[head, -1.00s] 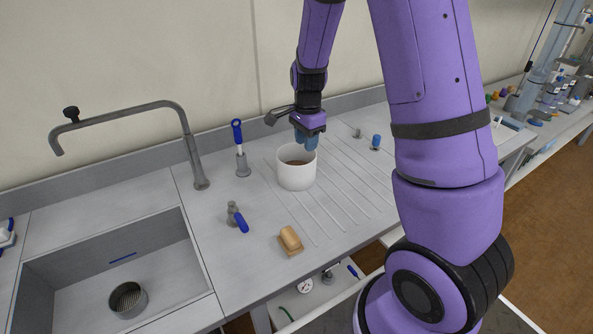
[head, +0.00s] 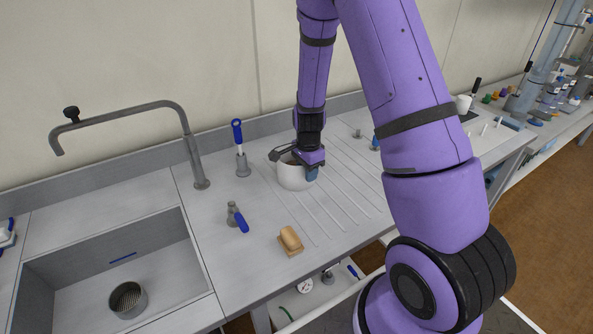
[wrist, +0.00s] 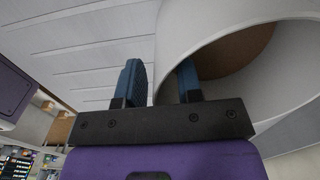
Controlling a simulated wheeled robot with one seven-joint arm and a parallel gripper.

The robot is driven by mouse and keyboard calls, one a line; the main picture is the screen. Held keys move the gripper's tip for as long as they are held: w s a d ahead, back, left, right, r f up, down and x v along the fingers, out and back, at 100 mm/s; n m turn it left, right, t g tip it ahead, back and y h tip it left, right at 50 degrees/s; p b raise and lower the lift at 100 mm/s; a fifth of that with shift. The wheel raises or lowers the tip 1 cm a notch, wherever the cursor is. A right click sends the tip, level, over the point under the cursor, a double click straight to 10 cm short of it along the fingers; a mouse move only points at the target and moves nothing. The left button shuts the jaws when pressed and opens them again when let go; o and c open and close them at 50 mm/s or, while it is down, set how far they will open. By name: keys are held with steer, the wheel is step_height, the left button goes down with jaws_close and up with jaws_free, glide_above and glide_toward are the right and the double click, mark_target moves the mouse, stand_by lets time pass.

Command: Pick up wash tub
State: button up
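The wash tub (head: 292,179) is a white round tub standing upright on the ribbed drainboard, with brown contents inside. It also shows large in the wrist view (wrist: 172,40), at the upper right. My gripper (head: 310,172) points down at the tub's right rim. In the wrist view my gripper (wrist: 162,82) has its blue fingers apart, with the tub's wall between them: one finger outside, one inside the tub. I cannot see the fingers pressing on the wall. In the head view the gripper hides part of the tub's rim.
A brush in a holder (head: 242,165) stands left of the tub. A blue-handled valve (head: 237,218) and a soap bar on a dish (head: 290,240) lie in front. The sink (head: 110,270) with its faucet (head: 190,150) is at the left.

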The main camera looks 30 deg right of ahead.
steer(key=shift+f, duration=0.1)
jaws_close()
steer(key=shift+r, duration=0.2)
stand_by(0.3)
